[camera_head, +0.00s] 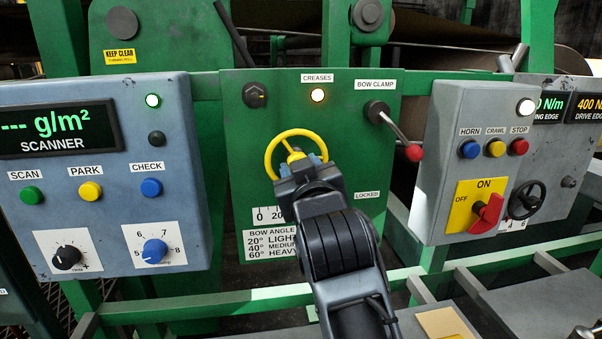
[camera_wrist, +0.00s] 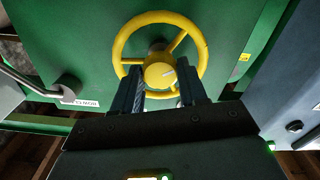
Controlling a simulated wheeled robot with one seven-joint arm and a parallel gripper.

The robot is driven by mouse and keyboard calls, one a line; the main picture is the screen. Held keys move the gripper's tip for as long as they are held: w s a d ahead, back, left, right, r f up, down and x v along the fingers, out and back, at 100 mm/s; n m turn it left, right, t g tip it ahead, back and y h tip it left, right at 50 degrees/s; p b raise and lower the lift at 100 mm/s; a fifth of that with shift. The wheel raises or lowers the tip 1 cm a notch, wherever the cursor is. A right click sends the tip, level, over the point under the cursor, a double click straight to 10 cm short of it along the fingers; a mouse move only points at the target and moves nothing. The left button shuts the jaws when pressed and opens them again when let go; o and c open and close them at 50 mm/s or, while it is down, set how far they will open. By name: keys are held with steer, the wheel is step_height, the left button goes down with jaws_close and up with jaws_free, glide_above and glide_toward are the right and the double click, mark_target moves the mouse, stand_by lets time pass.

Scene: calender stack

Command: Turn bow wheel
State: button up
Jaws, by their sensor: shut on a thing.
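The yellow bow wheel (camera_head: 269,157) is mounted on the green panel (camera_head: 341,117) in the head view, with my gripper (camera_head: 303,168) in front of its lower right part. In the wrist view the wheel (camera_wrist: 120,46) shows its rim, spokes and round hub. My gripper (camera_wrist: 162,85) has one finger on each side of the hub's lower part and is shut on the wheel. The angle scale (camera_head: 268,213) below the wheel is partly hidden by my gripper. A CREASES lamp (camera_head: 318,95) above the wheel is lit.
A bow clamp lever with a red knob (camera_head: 413,152) sits right of the wheel, near a LOCKED label. The blue-grey scanner box (camera_head: 105,222) stands at left. A grey box (camera_head: 446,130) with a red switch (camera_head: 487,213) stands at right. Green rails run below.

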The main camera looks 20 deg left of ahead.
steer(key=shift+n+b, duration=0.35)
steer(key=shift+n, duration=14.55)
steer(key=o, duration=1.1)
steer(key=shift+c, duration=0.2)
